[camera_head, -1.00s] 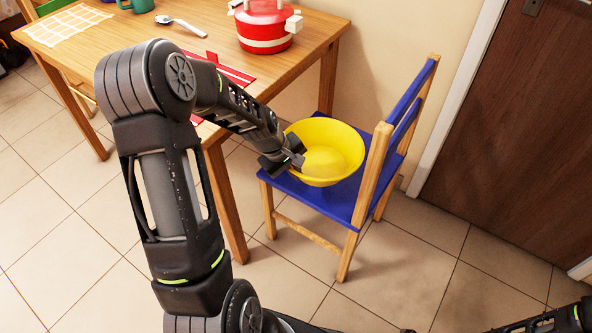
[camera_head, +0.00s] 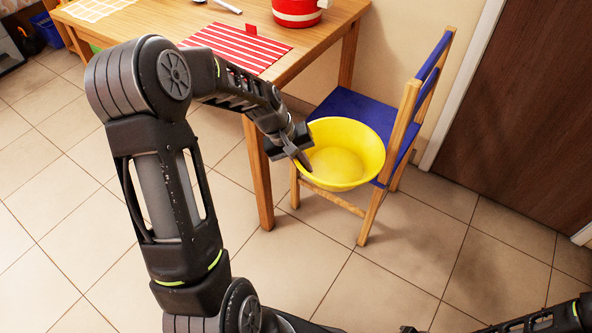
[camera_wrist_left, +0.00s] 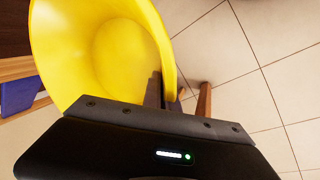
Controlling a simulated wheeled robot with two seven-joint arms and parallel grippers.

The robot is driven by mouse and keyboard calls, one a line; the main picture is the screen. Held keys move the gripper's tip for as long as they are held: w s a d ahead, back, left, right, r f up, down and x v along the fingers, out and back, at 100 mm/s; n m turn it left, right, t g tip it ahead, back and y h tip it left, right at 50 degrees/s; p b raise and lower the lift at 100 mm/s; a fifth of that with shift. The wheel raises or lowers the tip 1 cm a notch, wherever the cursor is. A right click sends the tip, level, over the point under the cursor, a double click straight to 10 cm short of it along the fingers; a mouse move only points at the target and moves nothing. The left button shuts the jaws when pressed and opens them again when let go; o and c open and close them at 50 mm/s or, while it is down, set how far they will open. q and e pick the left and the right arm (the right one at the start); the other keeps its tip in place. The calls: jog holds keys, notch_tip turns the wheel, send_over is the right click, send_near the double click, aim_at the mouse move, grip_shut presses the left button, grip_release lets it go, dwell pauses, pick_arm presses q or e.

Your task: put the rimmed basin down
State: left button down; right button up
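The rimmed basin (camera_head: 345,160) is a yellow round bowl with a wide rim. My left gripper (camera_head: 302,160) is shut on the left side of its rim. The basin is over the front edge of the chair's blue seat, seemingly held in the air and a little tilted, with its open side facing up. In the left wrist view the basin (camera_wrist_left: 90,50) fills the upper left, and the dark fingers (camera_wrist_left: 160,92) straddle its rim. The underside of the basin is hidden.
The chair (camera_head: 355,108) with a blue seat stands behind the basin, by the wall and brown door (camera_head: 520,110). The wooden table (camera_head: 325,35) at upper left bears a red striped mat (camera_head: 235,48), a red-white pot (camera_head: 297,12) and cutlery. The tiled floor in front is clear.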

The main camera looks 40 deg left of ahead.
pick_arm(q)
jog(key=w+d+r+m+g+p, duration=0.1)
jog(key=w+d+r+m, duration=0.15)
jog(key=d+r, duration=0.2)
jog(key=w+d+r+m+g+h, duration=0.1)
jog(key=d+r+m, duration=0.2)
jog(key=r, duration=0.3)
jog(key=w+d+r+m+g+p, duration=0.1)
jog(key=w+d+r+m, duration=0.15)
jog(key=d+r, duration=0.2)
jog(key=p, duration=1.3)
send_over(353, 183)
jog(key=w, duration=0.1)
jog(key=shift+m, duration=0.3)
jog(key=f, duration=0.5)
jog(key=shift+w+a, duration=0.15)
jog(key=shift+w, duration=0.05)
jog(key=shift+s+f+p, duration=0.25)
jog(key=shift+f+p, duration=0.05)
jog(key=shift+f, duration=0.05)
jog(key=shift+s+f, duration=0.1)
jog(key=shift+f, duration=0.2)
